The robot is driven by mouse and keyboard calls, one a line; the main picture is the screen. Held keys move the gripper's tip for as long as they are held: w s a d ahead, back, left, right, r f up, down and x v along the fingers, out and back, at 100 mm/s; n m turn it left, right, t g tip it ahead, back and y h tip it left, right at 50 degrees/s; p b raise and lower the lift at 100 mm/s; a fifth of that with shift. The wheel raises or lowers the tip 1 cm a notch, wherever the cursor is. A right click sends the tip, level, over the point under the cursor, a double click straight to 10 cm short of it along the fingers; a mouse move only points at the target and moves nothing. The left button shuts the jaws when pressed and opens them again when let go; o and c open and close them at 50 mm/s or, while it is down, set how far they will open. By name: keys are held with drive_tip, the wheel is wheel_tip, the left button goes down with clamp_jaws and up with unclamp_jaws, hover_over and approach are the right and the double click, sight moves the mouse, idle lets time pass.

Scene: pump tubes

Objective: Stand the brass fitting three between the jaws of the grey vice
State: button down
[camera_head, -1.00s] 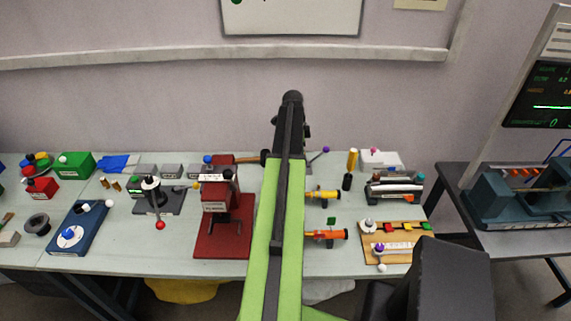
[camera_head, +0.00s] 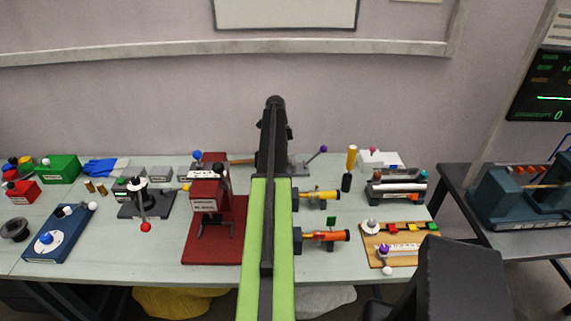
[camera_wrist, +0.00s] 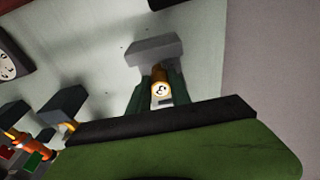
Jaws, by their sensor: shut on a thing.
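In the wrist view my gripper (camera_wrist: 158,98) is shut on a small brass fitting (camera_wrist: 158,75). A pale label with a dark mark, hard to read, faces the camera. A grey block (camera_wrist: 153,49), apparently part of the grey vice, lies just beyond the fitting. I cannot tell whether they touch or whether the fitting is between jaws. In the head view my arm hides the gripper and the fitting. Grey metal (camera_head: 300,168) with a purple-knobbed lever, likely the vice, shows partly behind the arm. Two other brass fittings (camera_head: 95,187) stand at the table's left.
A red press (camera_head: 212,205) stands left of my arm. Yellow (camera_head: 320,195) and orange (camera_head: 325,235) cylinders on dark mounts lie to its right. A wooden board (camera_head: 395,256) with coloured blocks is at the front right. Some bare table (camera_head: 110,250) shows at the front left.

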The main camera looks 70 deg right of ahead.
drive_tip(key=shift+f, duration=0.85)
drive_tip(key=shift+r, duration=0.3)
drive_tip(key=shift+f, duration=0.3)
drive_tip(key=c, duration=1.2)
unclamp_jaws()
drive_tip(key=shift+r, duration=0.1)
drive_tip(key=shift+r, duration=0.1)
drive_tip(key=r+p, duration=0.4)
drive_tip(key=w+r+p, duration=0.1)
drive_tip(key=r+p, duration=0.7)
drive_tip(key=shift+w+a, duration=0.3)
drive_tip(key=shift+a, duration=0.05)
